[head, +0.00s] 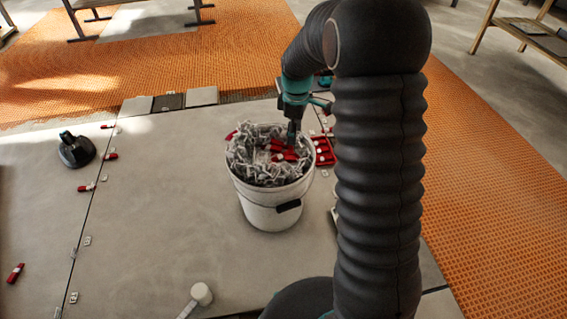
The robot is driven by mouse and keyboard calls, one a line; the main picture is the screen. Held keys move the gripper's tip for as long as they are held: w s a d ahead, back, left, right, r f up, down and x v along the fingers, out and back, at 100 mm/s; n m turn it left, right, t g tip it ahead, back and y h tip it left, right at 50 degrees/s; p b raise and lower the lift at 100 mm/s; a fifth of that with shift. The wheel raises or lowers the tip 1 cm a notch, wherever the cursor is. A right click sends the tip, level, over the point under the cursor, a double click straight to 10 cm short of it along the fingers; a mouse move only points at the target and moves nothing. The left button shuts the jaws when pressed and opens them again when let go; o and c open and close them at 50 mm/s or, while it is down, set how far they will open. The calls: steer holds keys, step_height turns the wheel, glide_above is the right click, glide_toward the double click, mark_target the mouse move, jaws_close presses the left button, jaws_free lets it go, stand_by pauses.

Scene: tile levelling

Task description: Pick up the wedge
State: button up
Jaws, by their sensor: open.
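Several red wedges (277,156) lie among grey-white clips in the white bucket (270,208). My gripper (291,146) is open and points down into the bucket, its fingertips close to the red wedges at the right of the heap. I cannot tell whether it touches one, and the fingertips are small and partly lost against the wedges. A loose red wedge (15,273) lies on the tile at the lower left. Smaller red wedges sit in clips along the left tile joint, such as one wedge (86,188).
A red tray (323,152) stands behind the bucket's right side, partly hidden by my arm. A black suction cup (76,150) stands at the left. A white-headed mallet (201,293) lies in front. The tile left of the bucket is clear.

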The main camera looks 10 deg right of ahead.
mark_target(291, 168)
steer(key=shift+n+g, duration=0.3)
steer(key=shift+n, duration=0.4)
steer(key=f, duration=0.5)
steer(key=w+f, duration=0.1)
steer(key=f, duration=0.5)
steer(key=w+f, duration=0.1)
steer(key=f, duration=0.5)
steer(key=shift+a+f, duration=0.15)
steer(key=shift+f, duration=0.1)
steer(key=c, duration=0.9)
